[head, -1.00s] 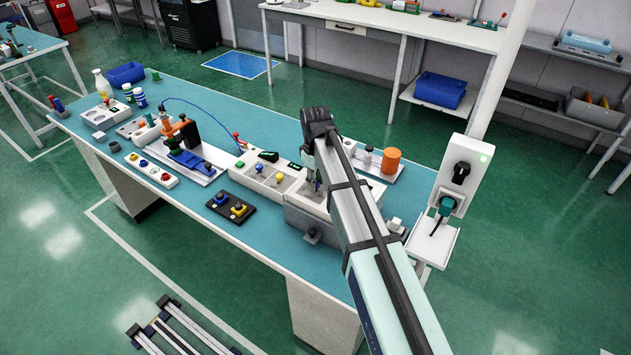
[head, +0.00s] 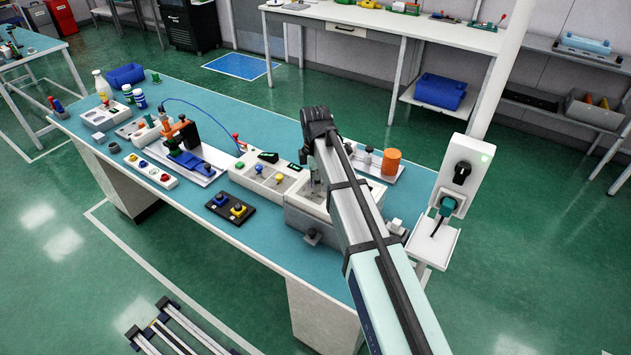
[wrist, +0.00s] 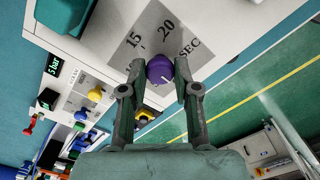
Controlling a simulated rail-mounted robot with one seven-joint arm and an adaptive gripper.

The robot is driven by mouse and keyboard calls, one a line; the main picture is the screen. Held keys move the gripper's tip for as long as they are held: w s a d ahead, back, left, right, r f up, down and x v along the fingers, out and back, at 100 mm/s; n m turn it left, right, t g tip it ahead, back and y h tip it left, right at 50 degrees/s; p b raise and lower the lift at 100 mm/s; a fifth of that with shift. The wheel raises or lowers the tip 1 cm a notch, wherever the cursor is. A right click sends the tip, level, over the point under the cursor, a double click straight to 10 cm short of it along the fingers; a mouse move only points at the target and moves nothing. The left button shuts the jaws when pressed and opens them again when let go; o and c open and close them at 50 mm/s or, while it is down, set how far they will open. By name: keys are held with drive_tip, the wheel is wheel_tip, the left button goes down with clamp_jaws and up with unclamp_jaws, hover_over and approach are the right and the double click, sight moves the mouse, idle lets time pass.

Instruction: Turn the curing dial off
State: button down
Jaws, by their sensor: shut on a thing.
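The curing dial is a purple knob (wrist: 160,70) on a grey and white plate in the wrist view. The plate shows the marks 15, 20 and SEC, and the knob carries a short white pointer line. My gripper (wrist: 161,74) is shut on the knob, one finger on each side of it. In the head view my arm hides the dial, and my gripper (head: 316,190) is down at the white box (head: 300,217) on the bench, mostly behind the arm.
Left of the box stands a white panel with green, blue and yellow knobs (head: 262,177). A black pad with blue and yellow buttons (head: 230,207) lies in front. An orange cylinder (head: 391,161) and a white socket post (head: 460,175) stand to the right.

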drive_tip(key=shift+s+n, duration=0.1)
drive_tip(key=shift+n, duration=0.3)
drive_tip(key=c, duration=0.9)
unclamp_jaws()
drive_tip(key=shift+o, duration=0.2)
drive_tip(key=shift+r, duration=0.1)
wheel_tip(320, 180, up, 12)
